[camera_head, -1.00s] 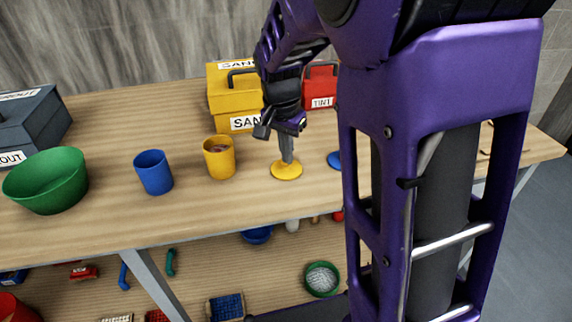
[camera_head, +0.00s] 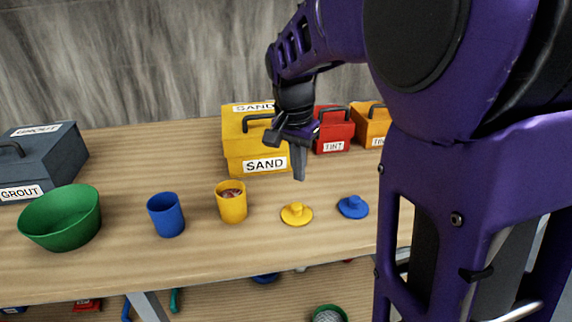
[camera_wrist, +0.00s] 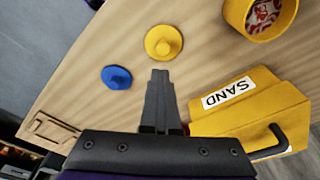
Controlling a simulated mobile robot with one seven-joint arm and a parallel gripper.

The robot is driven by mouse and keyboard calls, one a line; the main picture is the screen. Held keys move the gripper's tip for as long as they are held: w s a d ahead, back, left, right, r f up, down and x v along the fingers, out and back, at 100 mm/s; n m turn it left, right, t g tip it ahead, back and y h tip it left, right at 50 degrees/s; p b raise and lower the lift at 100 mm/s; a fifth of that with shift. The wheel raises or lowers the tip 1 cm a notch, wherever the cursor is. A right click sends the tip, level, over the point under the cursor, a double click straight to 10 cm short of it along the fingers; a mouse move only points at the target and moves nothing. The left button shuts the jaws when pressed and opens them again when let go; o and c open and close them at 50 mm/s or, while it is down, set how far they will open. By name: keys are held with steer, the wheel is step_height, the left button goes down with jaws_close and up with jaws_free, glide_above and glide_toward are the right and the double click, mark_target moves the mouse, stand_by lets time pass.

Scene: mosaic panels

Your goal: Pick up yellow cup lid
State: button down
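The yellow cup lid (camera_head: 296,214), a round disc with a knob on top, lies on the wooden table, right of the yellow cup (camera_head: 232,203). In the wrist view the lid (camera_wrist: 163,42) is just beyond my fingertips. My gripper (camera_head: 299,176) points down, apart from the lid and above and behind it in the head view. In the wrist view my gripper (camera_wrist: 161,74) has its fingers together with nothing between them. The yellow cup stands upright, open, with reddish-brown contents.
A blue lid (camera_head: 352,207) lies close to the right. A blue cup (camera_head: 166,215) and green bowl (camera_head: 61,219) stand left. The yellow SAND box (camera_head: 262,143) and red TINT box (camera_head: 334,131) stand behind. The table's front edge is near the lids.

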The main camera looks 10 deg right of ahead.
steer(key=c, duration=1.6)
jaws_free()
steer(key=shift+c, duration=1.6)
jaws_free()
steer(key=shift+r, duration=0.1)
